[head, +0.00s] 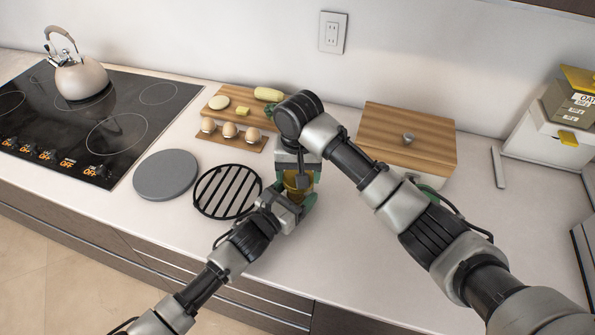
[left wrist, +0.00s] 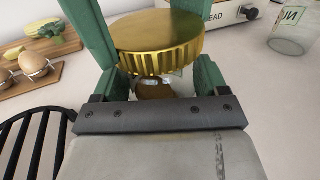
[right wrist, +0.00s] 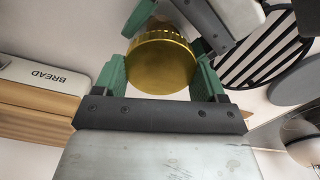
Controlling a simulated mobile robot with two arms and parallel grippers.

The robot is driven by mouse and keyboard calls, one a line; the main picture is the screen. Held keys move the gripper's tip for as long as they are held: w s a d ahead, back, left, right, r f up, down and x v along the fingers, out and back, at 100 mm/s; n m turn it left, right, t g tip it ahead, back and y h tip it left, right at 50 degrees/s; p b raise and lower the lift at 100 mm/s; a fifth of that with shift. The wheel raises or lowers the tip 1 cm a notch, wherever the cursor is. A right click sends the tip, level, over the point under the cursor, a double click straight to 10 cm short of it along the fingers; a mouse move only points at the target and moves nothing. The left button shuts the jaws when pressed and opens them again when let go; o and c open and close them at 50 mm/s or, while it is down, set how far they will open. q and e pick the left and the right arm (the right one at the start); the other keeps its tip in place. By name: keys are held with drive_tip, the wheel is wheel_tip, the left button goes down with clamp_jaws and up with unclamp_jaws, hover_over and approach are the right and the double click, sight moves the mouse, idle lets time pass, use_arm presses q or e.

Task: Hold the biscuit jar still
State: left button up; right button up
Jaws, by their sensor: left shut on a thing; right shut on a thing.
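The biscuit jar has a gold ribbed lid, seen in the head view (head: 297,182), the left wrist view (left wrist: 160,38) and the right wrist view (right wrist: 160,62). Its clear body with a brown biscuit shows below the lid in the left wrist view (left wrist: 155,90). My left gripper (head: 296,204) is shut on the jar's body from the front left, with its green fingers on either side. My right gripper (head: 298,172) comes down from above and is shut on the gold lid. The lid sits on or just over the jar; most of the body is hidden by the grippers.
A black round rack (head: 228,191) and a grey disc (head: 166,174) lie left of the jar. Behind are an egg holder (head: 226,139) and a cutting board. A bread box (head: 405,137) stands right. A glass jar (left wrist: 291,34) is partly hidden behind my right arm in the head view.

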use_arm(q)
drive_tip(key=shift+f, duration=0.1)
use_arm(e)
drive_tip(key=m, duration=0.7)
drive_tip(key=shift+s+m, duration=0.1)
drive_tip(key=shift+m, duration=0.3)
drive_tip(key=m, duration=0.4)
drive_tip(key=shift+m, duration=0.3)
drive_tip(key=m, duration=0.3)
drive_tip(key=shift+d+m, duration=0.15)
drive_tip(key=shift+m, duration=0.15)
drive_tip(key=o, duration=0.9)
drive_tip(key=shift+c, duration=0.2)
drive_tip(key=shift+r, duration=0.1)
